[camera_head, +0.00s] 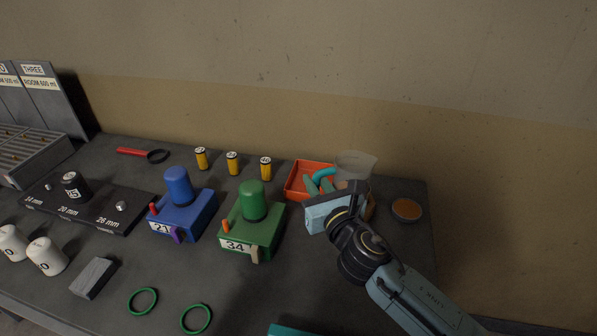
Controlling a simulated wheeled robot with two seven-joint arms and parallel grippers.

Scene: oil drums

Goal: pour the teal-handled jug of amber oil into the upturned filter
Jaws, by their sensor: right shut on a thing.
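A clear jug (356,163) shows its pale rim at the back right of the bench, with a teal handle (323,173) on its left. My right gripper (341,194) is in front of it and shut on the jug. The gripper hides most of the jug's body, and some amber-brown shows just right of the gripper. I cannot tell how far the jug is tilted. The upturned filter (407,210), a dark round cup with a brown top face, stands to the right near the bench's right edge, apart from the gripper. My left gripper is not in view.
A red tray (298,188) with green items lies left of the jug. Green (252,225) and blue (182,215) blocks with domed tops stand further left. Several small yellow cylinders stand behind. Green rings (196,319) lie in front. The bench is fairly clear in front of the filter.

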